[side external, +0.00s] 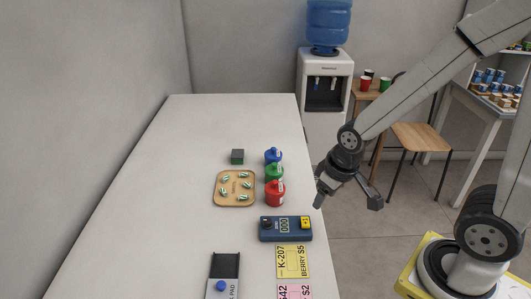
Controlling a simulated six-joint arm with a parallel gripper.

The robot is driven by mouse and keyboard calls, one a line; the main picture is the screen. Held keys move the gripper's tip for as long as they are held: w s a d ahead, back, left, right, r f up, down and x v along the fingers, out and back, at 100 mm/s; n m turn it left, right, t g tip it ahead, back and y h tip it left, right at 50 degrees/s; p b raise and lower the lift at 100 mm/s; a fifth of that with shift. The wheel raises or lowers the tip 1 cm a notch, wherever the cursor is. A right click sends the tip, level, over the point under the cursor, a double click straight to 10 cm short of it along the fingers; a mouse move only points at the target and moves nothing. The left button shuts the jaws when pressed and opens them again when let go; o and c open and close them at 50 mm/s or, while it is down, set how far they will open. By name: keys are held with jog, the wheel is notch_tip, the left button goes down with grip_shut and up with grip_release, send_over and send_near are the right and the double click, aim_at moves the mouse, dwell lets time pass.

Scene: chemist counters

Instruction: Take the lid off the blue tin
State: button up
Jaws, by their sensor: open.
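The blue tin (273,157) stands on the white counter near its right edge. It is the farthest of a row of three, with a green tin (274,173) and a red tin (275,194) in front of it. Its top looks blue with a small pale mark; the seam of a lid is too small to make out. My gripper (346,205) is open and empty, to the right of the tins and apart from them, beyond the counter's right edge in this view.
A blue device (268,236) and a yellow card (292,261) lie nearer. The counter's left side (150,200) is clear. A water cooler (325,75) stands behind.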

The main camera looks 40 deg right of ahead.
jog(key=w+d, duration=0.3)
jog(key=w, duration=0.5)
jog(key=w+d, duration=0.3)
jog(key=w, duration=0.5)
jog(key=t, duration=0.2)
send_near(274, 148)
jog(key=shift+w+f, duration=0.55)
jog(key=shift+w, duration=0.05)
jog(key=shift+s+x, duration=0.2)
jog(key=shift+x, duration=3.65)
jog(key=shift+f, duration=0.1)
grip_shut()
